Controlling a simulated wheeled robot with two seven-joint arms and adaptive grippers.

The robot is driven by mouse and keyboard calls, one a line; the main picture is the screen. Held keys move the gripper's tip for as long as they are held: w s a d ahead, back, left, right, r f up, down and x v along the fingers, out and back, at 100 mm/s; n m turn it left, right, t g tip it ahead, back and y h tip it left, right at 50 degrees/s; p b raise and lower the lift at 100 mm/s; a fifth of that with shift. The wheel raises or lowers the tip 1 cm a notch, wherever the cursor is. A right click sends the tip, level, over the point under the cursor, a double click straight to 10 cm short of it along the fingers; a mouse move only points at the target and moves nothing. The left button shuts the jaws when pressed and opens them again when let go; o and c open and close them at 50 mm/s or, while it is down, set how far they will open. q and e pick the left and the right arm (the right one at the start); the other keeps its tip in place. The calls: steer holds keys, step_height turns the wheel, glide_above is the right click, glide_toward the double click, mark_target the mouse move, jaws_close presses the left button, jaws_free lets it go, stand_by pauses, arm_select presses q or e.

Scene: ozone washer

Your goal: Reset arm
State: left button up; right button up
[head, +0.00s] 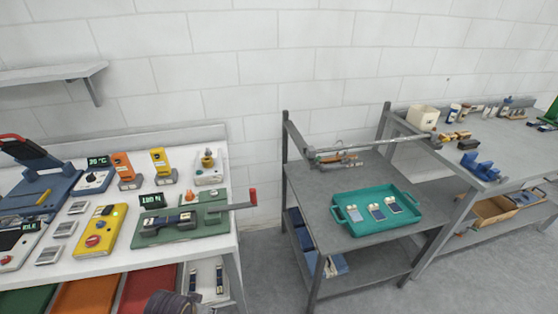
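Neither of my grippers can be made out in the head view. A dark ridged rounded piece shows at the bottom edge, left of centre; I cannot tell which part it is. On the white bench (122,268) at left, a green fixture (212,217) holds a dark cylindrical tool (172,222). A lever with a red handle (253,197) sticks out from the fixture past the bench's right edge. A small green-lit display (152,200) stands behind the tool.
A teal tray (345,232) with several small pale and blue items sits on a grey cart (300,180). A yellow control box (101,229) stands on the bench. At right, a grey table (505,130) carries blue parts (480,166). Floor shows between bench and cart.

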arm_select(q)
steer(key=s+f+g, duration=0.1)
steer(key=s+f, duration=0.2)
steer(key=f, duration=1.2)
steer(key=s+f, duration=0.2)
steer(key=f, duration=1.2)
steer(key=s+a+f, duration=0.2)
steer(key=s+f, duration=0.7)
steer(key=s, duration=0.1)
steer(key=s+a+f+g, duration=0.1)
steer(key=s+a+f, duration=0.1)
steer(key=s+f, duration=0.7)
steer(key=shift+s+a, duration=0.15)
steer(key=shift+s, duration=0.95)
